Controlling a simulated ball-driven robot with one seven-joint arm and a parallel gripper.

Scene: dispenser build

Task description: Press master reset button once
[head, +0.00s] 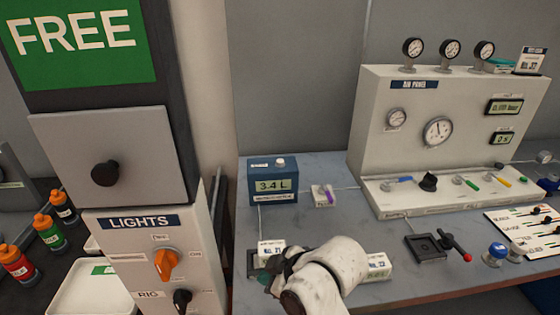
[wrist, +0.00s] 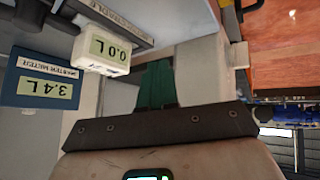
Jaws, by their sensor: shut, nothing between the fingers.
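The blue master meter box (head: 273,184) stands on the bench and reads 3.4 L. A round white button (head: 281,162) sits on its top; its label is too small to read in the head view. The meter (wrist: 38,78) also shows upside down in the wrist view, at the left. My gripper (head: 268,279) is in front of the box, nearer the bench's front edge and apart from the button. In the wrist view its green fingers (wrist: 158,85) are together and empty. My white wrist hides part of the bench behind it.
A small white 0.0 L meter (wrist: 106,48) is close to my fingers in the wrist view. A white labelled block (head: 378,265) is right of my wrist. The air panel (head: 440,125) stands at right, the lights cabinet (head: 125,260) at left.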

